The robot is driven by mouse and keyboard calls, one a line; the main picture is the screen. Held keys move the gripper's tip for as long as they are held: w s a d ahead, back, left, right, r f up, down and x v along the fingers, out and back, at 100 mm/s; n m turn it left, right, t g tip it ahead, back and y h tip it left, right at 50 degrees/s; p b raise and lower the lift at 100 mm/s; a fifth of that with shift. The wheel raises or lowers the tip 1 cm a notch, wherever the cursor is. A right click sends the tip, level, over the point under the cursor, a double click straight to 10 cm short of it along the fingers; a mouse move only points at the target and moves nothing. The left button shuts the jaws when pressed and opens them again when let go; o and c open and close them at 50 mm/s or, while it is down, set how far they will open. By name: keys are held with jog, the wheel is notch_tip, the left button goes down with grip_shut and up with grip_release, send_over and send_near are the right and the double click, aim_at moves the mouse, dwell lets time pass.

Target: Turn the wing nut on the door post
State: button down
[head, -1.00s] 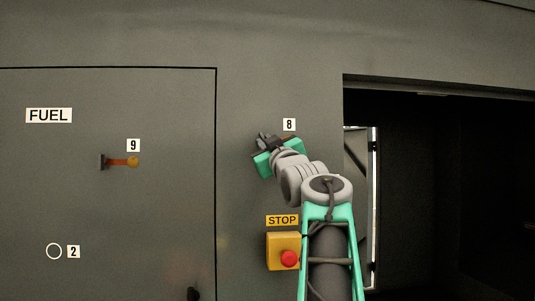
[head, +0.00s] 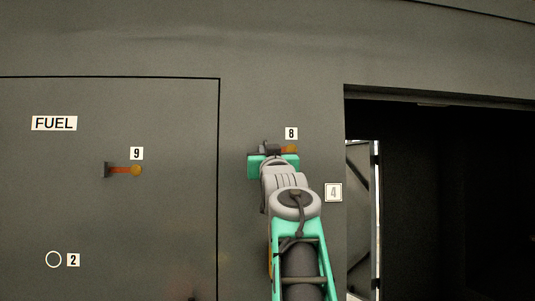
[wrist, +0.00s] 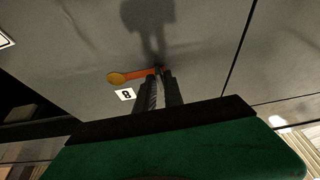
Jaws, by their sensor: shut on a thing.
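On the post between the panel door and the dark opening, beside label 8, is an orange lever with a yellow ball end (head: 291,149). It points right in the head view. The wrist view shows the orange lever (wrist: 138,75) pointing left, its ball beside the label. I cannot make out wings on this fitting. My gripper (head: 271,150) is at the lever's inner end, and in the wrist view its fingers (wrist: 159,82) are shut there on the lever. The fingers hide the lever's mount.
Label 4 (head: 333,192) is on the post right of my arm. The dark opening (head: 445,200) lies further right.

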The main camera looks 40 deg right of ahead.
jog(key=shift+r, duration=0.1)
jog(key=c, duration=1.5)
grip_release()
jog(key=b+v, duration=0.4)
jog(key=v, duration=0.4)
jog(key=shift+d, duration=0.1)
